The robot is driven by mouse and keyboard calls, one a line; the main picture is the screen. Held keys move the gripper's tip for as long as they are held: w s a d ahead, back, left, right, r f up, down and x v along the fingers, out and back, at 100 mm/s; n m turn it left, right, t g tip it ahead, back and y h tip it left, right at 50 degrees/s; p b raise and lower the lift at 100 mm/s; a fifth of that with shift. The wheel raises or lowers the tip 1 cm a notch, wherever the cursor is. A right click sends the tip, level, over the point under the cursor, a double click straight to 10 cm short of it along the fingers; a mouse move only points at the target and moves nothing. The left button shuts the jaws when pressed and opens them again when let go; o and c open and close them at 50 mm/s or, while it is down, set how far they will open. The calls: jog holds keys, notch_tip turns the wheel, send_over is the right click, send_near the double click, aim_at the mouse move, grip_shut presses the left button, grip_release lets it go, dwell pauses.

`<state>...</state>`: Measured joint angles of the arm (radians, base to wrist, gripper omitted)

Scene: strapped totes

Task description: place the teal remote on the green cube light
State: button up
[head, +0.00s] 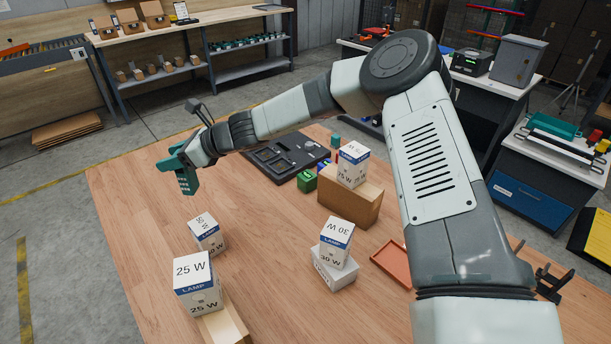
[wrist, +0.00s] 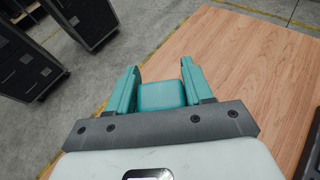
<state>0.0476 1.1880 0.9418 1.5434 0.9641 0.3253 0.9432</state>
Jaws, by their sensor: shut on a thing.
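My gripper (head: 180,170) is in the head view above the far left part of the wooden table. It is shut on the teal remote (head: 187,183), which hangs down with dark buttons on its face. In the wrist view the remote (wrist: 161,95) sits between the two teal fingers (wrist: 160,82), its end facing the camera. The green cube light (head: 307,181) stands on the table, well to the right of my gripper, beside the black tray and left of a cardboard box. The wrist view does not show the cube light.
The black tray (head: 265,163) lies between my gripper and the cube light. A white lamp box (head: 353,164) stands on the cardboard box (head: 345,202). More lamp boxes (head: 207,232) stand nearer, and an orange tray (head: 391,264) lies at right. The table's left part (head: 135,215) is bare.

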jog(key=w+d+r+m+t+h, duration=0.3)
jog(key=w+d+m+t+h, duration=0.55)
jog(key=d, duration=0.65)
jog(key=w+d+r+m+t+h, duration=0.2)
jog(key=w+d+m+t+h, duration=0.3)
jog(key=w+d+m, duration=0.65)
jog(key=w+d+f+n, duration=0.1)
jog(key=d+f+n, duration=0.1)
jog(key=f, duration=1.2)
jog(key=shift+w+d+f, duration=0.25)
jog(key=shift+d+f, duration=0.1)
jog(key=shift+d, duration=0.15)
jog(key=o, duration=1.1)
